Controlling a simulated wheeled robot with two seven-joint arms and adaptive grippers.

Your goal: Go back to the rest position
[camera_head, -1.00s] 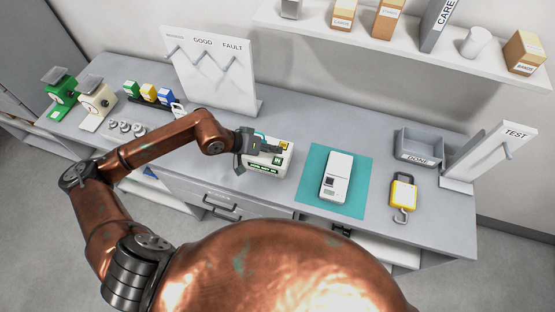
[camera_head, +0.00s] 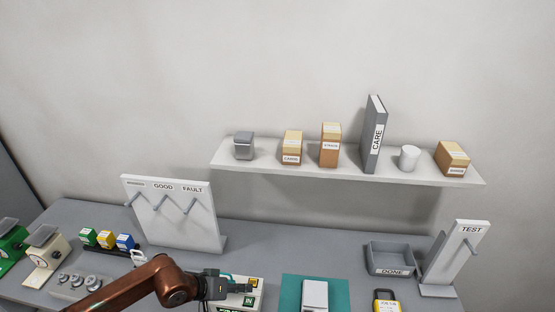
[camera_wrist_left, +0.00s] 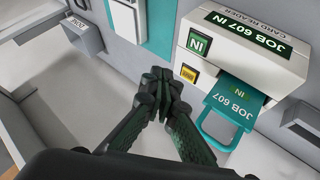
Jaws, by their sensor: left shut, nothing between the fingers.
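My left arm comes in from the lower left in the head view. My left gripper (camera_head: 246,288) is at the card reader (camera_head: 257,299) and partly covers it. In the left wrist view the two dark fingers (camera_wrist_left: 166,84) are closed together with nothing between them. The card reader (camera_wrist_left: 245,45) there is white, labelled JOB 607 IN, with a teal card (camera_wrist_left: 233,109) in its slot. The fingers are apart from the card, to its left in the picture. My right gripper is not in view.
A teal mat (camera_head: 338,291) with a white device (camera_head: 315,294) lies right of the reader. A grey DONE tray (camera_head: 390,258), a TEST stand (camera_head: 452,258) and a yellow device (camera_head: 386,302) are further right. A hook board (camera_head: 170,212) stands behind my arm. A loaded shelf (camera_head: 340,174) is above.

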